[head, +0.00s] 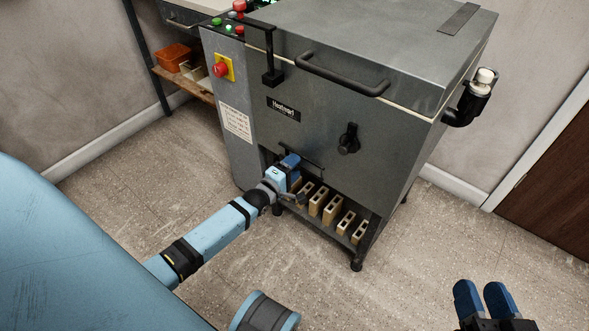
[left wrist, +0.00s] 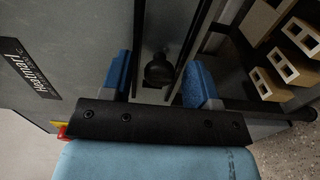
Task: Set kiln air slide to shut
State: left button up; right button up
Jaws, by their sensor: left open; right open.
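The grey kiln (head: 330,95) stands ahead of me on short legs. My left gripper (head: 291,163) reaches to the lower edge of its front, at a thin dark rail (head: 308,163). In the left wrist view, the two blue fingers of the gripper (left wrist: 157,82) are apart. A round black knob (left wrist: 158,71), which looks like the air slide's, shows between them with a gap on each side. The slide's plate is mostly hidden by my gripper in the head view. My right gripper (head: 483,298) is open and empty at the lower right, away from the kiln.
A black dial (head: 348,139) and a handle bar (head: 342,75) stick out of the kiln's front. A red button (head: 221,69) is on the control column. Hollow bricks (head: 318,199) stand on the shelf below. The floor at front right is clear.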

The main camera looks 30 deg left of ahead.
aim_at(286, 151)
pick_arm(q)
jog(key=shift+w, duration=0.45)
jog(key=shift+c, duration=0.4)
grip_shut()
jog(key=shift+a+r, duration=0.1)
jog(key=shift+a, duration=0.25)
jog(key=a+p, duration=0.1)
jog(key=a, duration=0.3)
jog(key=shift+w+a, duration=0.1)
jog(key=shift+w, duration=0.05)
jog(key=shift+a, duration=0.35)
jog(key=shift+o, duration=0.4)
grip_release()
jog(key=shift+a, duration=0.1)
